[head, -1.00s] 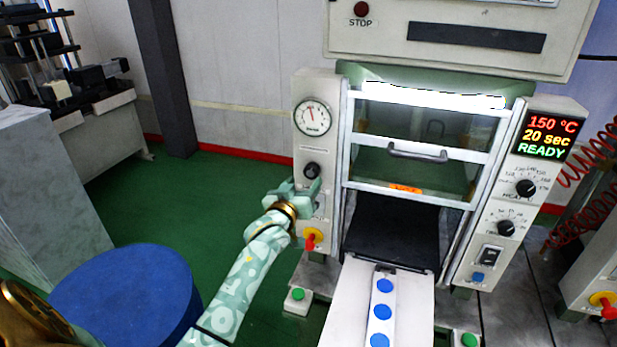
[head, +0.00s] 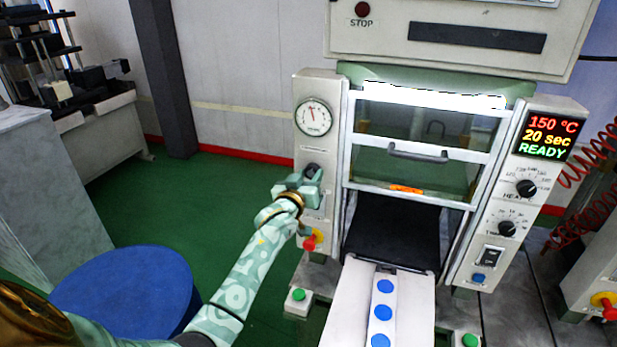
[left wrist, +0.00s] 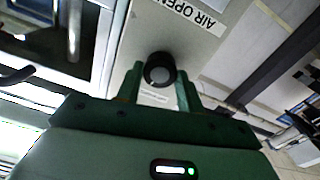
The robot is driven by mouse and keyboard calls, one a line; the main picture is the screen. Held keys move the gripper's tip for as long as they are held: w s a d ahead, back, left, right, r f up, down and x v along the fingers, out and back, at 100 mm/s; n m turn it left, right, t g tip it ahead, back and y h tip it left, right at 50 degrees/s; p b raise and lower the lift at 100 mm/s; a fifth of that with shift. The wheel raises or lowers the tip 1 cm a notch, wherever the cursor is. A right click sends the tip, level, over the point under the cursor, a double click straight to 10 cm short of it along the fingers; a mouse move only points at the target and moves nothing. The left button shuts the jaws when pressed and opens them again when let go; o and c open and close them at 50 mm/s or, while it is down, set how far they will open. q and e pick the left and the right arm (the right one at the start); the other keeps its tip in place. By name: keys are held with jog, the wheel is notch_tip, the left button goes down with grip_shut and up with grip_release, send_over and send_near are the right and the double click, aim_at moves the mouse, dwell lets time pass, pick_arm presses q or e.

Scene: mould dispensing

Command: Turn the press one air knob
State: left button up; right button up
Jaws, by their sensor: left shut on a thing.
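The air knob (head: 311,170) is a black round knob on the left panel of the press, below the round gauge (head: 314,117). My left gripper (head: 313,182) is at the knob and partly covers it in the head view. In the left wrist view the knob (left wrist: 160,69) sits between the two green fingers of my left gripper (left wrist: 161,88), which are shut on it. A label reading "AIR OPEN" (left wrist: 195,14) shows on the panel beside it. My right gripper is in neither view.
A red and yellow knob (head: 312,240) sits just below my left gripper. The press door (head: 415,150) with its handle is to the right. A white slide with blue discs (head: 381,312) extends toward me. A blue round stool top (head: 125,285) stands at lower left.

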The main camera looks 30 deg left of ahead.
pick_arm(q)
jog(key=shift+m, duration=0.3)
jog(key=shift+r+m+p, duration=0.1)
jog(key=shift+m+p, duration=0.45)
jog(key=shift+m, duration=0.05)
jog(key=shift+m+p, duration=0.55)
jog(key=shift+m, duration=0.65)
jog(key=shift+m+p, duration=0.5)
jog(key=shift+m, duration=1.7)
jog(key=o, duration=1)
